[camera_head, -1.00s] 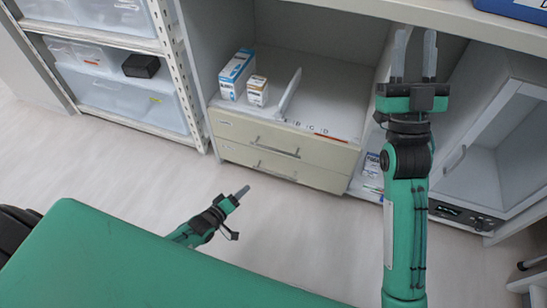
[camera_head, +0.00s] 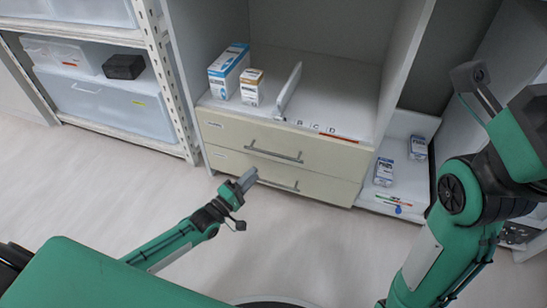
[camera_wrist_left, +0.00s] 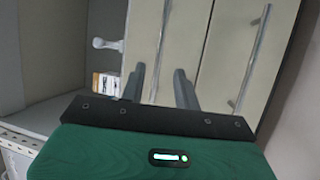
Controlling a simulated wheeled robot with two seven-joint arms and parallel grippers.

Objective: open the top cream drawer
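The top cream drawer (camera_head: 225,129) is closed, with a grey bar handle (camera_head: 275,152) on its front. A second cream drawer (camera_head: 230,161) below it is also closed, with its own handle (camera_head: 278,184). My left gripper (camera_head: 247,180) is in front of the drawers, overlapping the lower one in the head view. In the left wrist view its fingers (camera_wrist_left: 160,88) are apart and empty. There the top drawer's handle (camera_wrist_left: 162,45) stands ahead, in line with the gap between them; I see no contact. My right gripper's fingers are out of view at the right.
Boxes (camera_head: 229,71) (camera_head: 252,87) and an upright divider (camera_head: 289,90) stand on the shelf above the drawers. A rack with clear bins (camera_head: 120,105) is at left. A low shelf with small boxes (camera_head: 384,172) is at right.

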